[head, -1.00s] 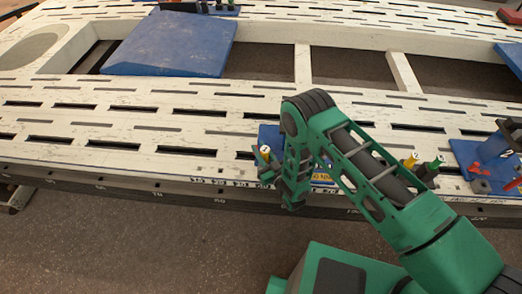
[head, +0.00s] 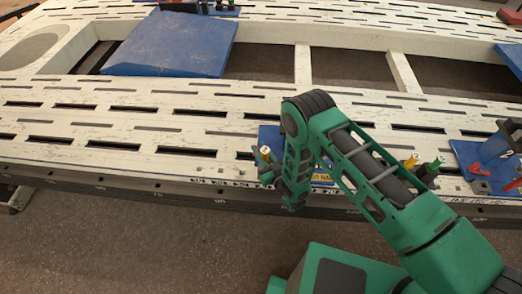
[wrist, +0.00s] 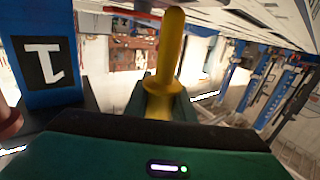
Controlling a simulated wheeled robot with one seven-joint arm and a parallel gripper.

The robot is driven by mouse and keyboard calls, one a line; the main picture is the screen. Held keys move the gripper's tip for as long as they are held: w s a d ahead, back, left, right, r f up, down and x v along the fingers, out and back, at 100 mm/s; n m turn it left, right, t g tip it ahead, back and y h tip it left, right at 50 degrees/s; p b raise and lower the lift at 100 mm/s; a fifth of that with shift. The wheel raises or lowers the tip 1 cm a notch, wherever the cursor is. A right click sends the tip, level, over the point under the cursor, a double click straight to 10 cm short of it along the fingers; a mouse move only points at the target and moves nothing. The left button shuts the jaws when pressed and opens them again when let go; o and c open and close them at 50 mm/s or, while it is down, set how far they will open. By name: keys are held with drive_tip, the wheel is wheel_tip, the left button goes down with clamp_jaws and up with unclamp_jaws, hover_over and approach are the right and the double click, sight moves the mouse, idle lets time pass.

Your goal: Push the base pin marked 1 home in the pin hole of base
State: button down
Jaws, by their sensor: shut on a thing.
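In the wrist view my gripper (wrist: 163,98) is shut on a yellow pin (wrist: 168,50) with a round collar, which stands up from between the jaws. A blue block (wrist: 38,45) with a black-and-white label marked 1, seen upside down, is at the left of that view, beside the pin and apart from it. In the head view my gripper (head: 291,200) is at the front edge of the bench, mostly covered by my arm. Part of a blue plate (head: 268,134) shows behind it. The pin hole is hidden.
The slotted white bench (head: 190,140) stretches left and back. Yellow (head: 411,161) and green (head: 436,163) pin tops stand to the right of my arm. A blue plate with red clamps (head: 470,157) lies at the far right. A large blue panel (head: 175,45) lies at the back left.

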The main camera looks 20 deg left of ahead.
drive_tip(key=shift+f, duration=3.45)
drive_tip(key=c, duration=1.6)
unclamp_jaws()
drive_tip(key=shift+o, duration=0.8)
drive_tip(key=shift+d, duration=0.1)
drive_tip(key=v, duration=1)
drive_tip(key=shift+s, duration=0.35)
drive_tip(key=shift+d, duration=0.1)
